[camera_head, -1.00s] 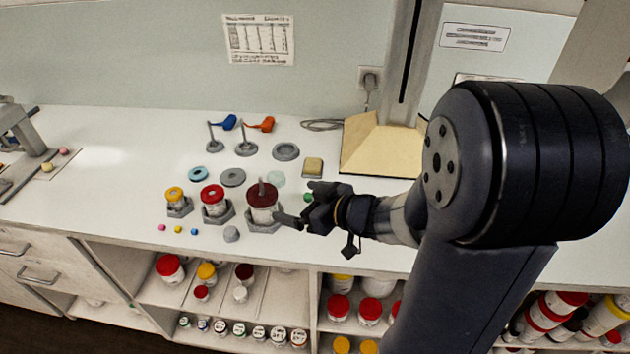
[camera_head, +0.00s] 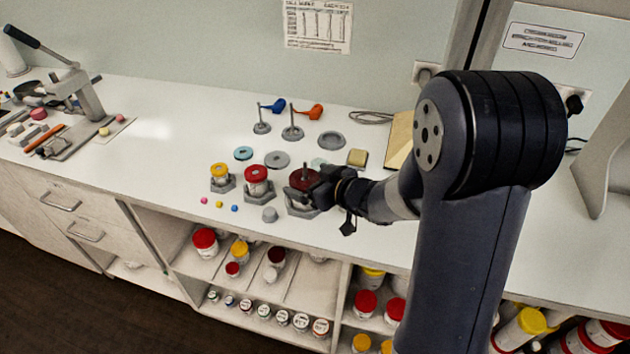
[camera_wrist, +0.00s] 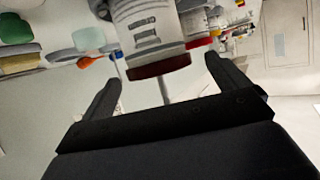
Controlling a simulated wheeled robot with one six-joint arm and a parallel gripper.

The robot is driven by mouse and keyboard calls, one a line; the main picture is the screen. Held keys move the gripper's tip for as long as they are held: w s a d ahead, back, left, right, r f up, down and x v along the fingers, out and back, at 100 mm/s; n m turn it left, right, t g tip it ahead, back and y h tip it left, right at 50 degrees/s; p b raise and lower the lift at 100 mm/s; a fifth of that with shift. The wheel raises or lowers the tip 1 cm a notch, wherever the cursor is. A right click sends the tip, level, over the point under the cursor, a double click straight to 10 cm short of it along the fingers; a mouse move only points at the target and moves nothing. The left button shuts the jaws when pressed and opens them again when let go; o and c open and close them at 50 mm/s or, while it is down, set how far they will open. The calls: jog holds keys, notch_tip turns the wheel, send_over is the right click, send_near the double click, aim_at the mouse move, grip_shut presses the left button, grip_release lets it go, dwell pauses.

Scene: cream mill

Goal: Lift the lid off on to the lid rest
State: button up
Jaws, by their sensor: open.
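A white jar with a dark red lid (camera_head: 304,180) stands upright in a grey hexagonal holder (camera_head: 302,208). A thin grey stem rises from the lid. My gripper (camera_head: 322,187) is at the right side of this lid. In the wrist view the jar is upside down, and the dark red lid (camera_wrist: 160,67) shows between and just beyond the open fingertips of my gripper (camera_wrist: 163,74). The stem (camera_wrist: 165,91) points in between the fingers. I see no grip on it. A grey ringed dish (camera_head: 332,140) lies behind; I cannot tell whether it is the lid rest.
Left of the jar stand a red-lidded jar (camera_head: 257,174) and a yellow-lidded jar (camera_head: 220,171) in holders. Two thin posts (camera_head: 292,122) stand further back.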

jog(key=c, duration=1)
jog(key=shift+c, duration=0.2)
jog(key=shift+r+p, duration=1.15)
jog(key=shift+p, duration=0.05)
jog(key=shift+r+p, duration=2.55)
jog(key=shift+r, duration=0.1)
jog(key=s+a+b, duration=0.2)
jog(key=s, duration=0.4)
jog(key=shift+s+a, duration=0.15)
jog(key=shift+s, duration=0.1)
